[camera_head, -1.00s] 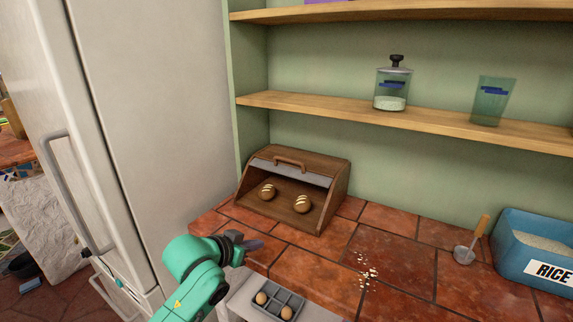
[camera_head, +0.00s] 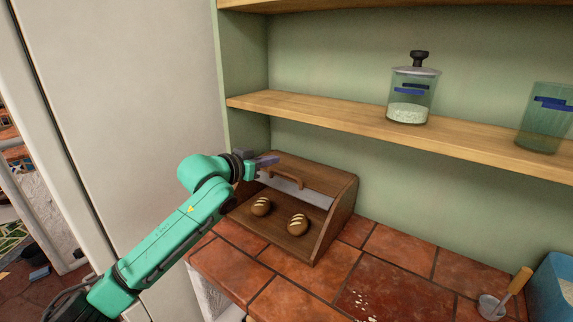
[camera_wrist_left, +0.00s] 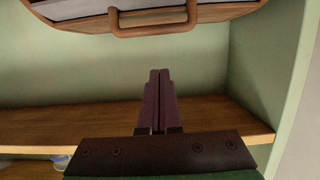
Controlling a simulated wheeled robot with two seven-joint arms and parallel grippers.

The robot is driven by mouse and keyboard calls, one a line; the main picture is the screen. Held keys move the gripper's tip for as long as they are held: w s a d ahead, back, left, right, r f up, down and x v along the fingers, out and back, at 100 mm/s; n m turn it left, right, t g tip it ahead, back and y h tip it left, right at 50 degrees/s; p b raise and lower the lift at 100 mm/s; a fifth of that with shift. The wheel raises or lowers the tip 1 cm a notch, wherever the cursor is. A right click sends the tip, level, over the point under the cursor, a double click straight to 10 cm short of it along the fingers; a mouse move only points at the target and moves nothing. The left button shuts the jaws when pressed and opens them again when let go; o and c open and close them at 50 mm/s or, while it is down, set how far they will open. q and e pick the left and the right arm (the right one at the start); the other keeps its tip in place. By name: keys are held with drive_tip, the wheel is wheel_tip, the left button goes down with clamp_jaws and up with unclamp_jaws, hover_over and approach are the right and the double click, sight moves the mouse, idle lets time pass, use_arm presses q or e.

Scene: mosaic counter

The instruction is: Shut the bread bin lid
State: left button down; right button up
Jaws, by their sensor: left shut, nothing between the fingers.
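The wooden bread bin (camera_head: 325,229) stands on the tiled counter beside the fridge. Its lid is open, rolled up, with a wooden handle (camera_head: 286,177) near the top of the front opening. Two scored rolls (camera_head: 297,224) lie inside. My left gripper (camera_head: 266,161) is shut and empty, beside the upper left of the bin and close to the handle in the head view. In the left wrist view its fingers (camera_wrist_left: 158,100) are together, and the handle (camera_wrist_left: 153,30) shows at the top, apart from them. My right gripper is out of view.
The white fridge (camera_head: 130,120) is close on the left. A wooden shelf (camera_head: 330,118) runs above the bin, with a glass jar (camera_head: 409,100) and a green glass (camera_head: 547,120) on it. Crumbs, a scoop (camera_head: 492,305) and a blue container (camera_head: 556,292) are to the right.

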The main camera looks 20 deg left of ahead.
sight(282, 172)
use_arm(q)
drive_tip(key=p+x, duration=0.2)
drive_tip(key=x, duration=0.6)
drive_tip(key=shift+w+d, duration=0.2)
drive_tip(key=shift+w, duration=0.05)
drive_tip(key=s+f+p, duration=0.1)
drive_tip(key=s+a+f, duration=0.1)
drive_tip(key=shift+s+a+p, duration=0.15)
drive_tip(key=shift+s+p, duration=0.25)
drive_tip(key=shift+s+a+f, duration=0.1)
drive_tip(key=shift+s, duration=0.2)
drive_tip(key=shift+f, duration=0.1)
drive_tip(key=shift+w+f, duration=0.1)
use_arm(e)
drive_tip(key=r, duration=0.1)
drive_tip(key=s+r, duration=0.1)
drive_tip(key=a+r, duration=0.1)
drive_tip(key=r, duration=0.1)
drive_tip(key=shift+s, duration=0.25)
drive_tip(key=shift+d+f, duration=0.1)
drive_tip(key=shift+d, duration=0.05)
